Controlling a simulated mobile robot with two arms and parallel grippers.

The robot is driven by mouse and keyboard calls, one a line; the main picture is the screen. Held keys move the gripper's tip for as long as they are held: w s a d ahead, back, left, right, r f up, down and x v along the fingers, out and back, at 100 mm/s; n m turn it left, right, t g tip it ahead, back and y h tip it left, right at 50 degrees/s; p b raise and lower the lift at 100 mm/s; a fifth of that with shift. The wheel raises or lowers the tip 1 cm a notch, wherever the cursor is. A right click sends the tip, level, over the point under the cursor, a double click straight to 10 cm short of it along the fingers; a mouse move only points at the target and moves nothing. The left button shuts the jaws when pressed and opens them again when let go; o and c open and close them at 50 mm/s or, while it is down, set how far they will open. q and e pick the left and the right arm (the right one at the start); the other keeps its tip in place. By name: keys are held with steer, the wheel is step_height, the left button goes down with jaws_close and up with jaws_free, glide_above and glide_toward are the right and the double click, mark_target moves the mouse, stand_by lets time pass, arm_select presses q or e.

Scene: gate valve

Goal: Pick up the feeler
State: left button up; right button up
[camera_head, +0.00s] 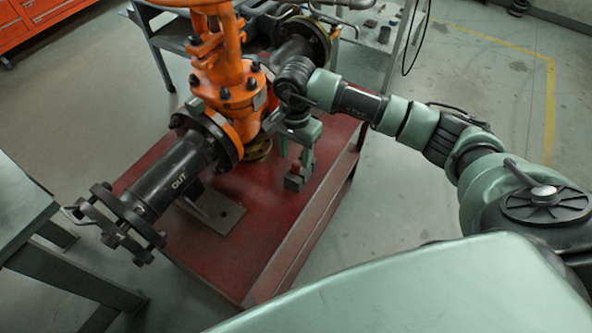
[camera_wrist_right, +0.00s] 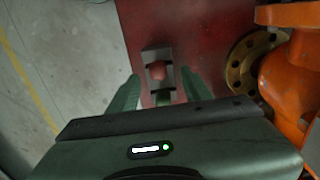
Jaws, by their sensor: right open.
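The feeler, as I take it, is a small grey block with a reddish rounded top (camera_head: 294,181) on the red bench top (camera_head: 265,225), to the right of the orange valve (camera_head: 228,80). In the right wrist view, the feeler (camera_wrist_right: 158,74) lies ahead, between the lines of my two green fingers. My right gripper (camera_head: 300,152) is open and points down just above the feeler. Its fingers (camera_wrist_right: 160,92) are on either side with nothing held between them. Whether they touch it I cannot tell. My left gripper is not in view.
A black flanged pipe marked OUT (camera_head: 165,182) runs from the valve toward the lower left. A brass flange (camera_wrist_right: 247,62) and the orange valve body stand close on the right in the wrist view. The bench's right edge is near the feeler. Bare red surface lies in front.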

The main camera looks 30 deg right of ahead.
mark_target(296, 163)
steer(key=f+b, duration=0.1)
steer(key=f, duration=0.1)
steer(key=f+b, duration=0.1)
steer(key=f, duration=0.1)
steer(key=shift+s+f, duration=0.2)
steer(key=shift+f, duration=0.2)
steer(key=shift+r, duration=0.1)
jaws_close()
step_height(296, 163, up, 10)
steer(key=p, duration=0.5)
steer(key=shift+p, duration=0.35)
